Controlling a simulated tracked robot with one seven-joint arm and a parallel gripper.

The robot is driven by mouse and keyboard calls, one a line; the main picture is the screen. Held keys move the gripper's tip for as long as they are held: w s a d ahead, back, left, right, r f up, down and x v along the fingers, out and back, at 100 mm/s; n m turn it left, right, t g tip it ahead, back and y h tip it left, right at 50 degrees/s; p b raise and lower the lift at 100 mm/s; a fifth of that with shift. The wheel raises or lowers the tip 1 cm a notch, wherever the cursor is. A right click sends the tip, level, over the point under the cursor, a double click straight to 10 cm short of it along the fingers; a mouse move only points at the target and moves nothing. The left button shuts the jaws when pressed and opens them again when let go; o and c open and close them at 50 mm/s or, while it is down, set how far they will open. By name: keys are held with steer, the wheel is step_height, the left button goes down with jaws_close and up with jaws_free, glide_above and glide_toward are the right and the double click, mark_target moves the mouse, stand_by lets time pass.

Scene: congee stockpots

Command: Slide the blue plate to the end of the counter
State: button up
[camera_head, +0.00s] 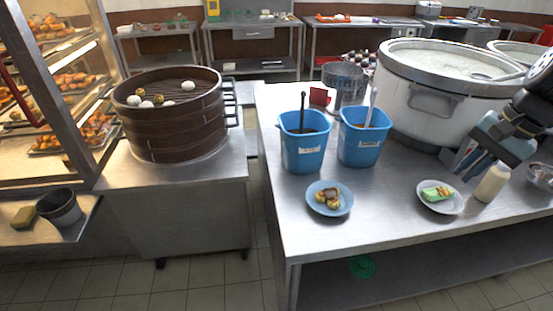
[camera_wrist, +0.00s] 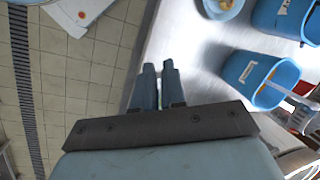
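The blue plate (camera_head: 343,207) holds some small brown and yellow food pieces and lies on the steel counter (camera_head: 390,225), in front of the blue buckets and close to the counter's left end. Part of it also shows at the top edge of the wrist view (camera_wrist: 213,14). My gripper (camera_head: 459,164) is at the right in the head view, above the counter and well apart from the plate. In the wrist view its two fingers (camera_wrist: 159,68) are close together with only a thin gap and nothing between them.
Two blue buckets (camera_head: 303,153) with utensils stand behind the plate. A pale plate (camera_head: 452,207) with green food and a cream bottle (camera_head: 492,183) are at the right. A large white pot (camera_head: 440,105) stands behind. The counter between the two plates is clear.

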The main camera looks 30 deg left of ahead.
steer(key=s+d+r+n+t+h, duration=0.3)
steer(key=s+d+r+n+t, duration=0.1)
steer(key=s+d+r, duration=0.4)
steer(key=s+r+t, duration=0.1)
steer(key=s+r, duration=0.1)
steer(key=s, duration=0.1)
steer(key=shift+d+n+t, duration=0.2)
steer(key=shift+n+t, duration=0.1)
steer(key=shift+n, duration=0.1)
steer(key=shift+d, duration=0.1)
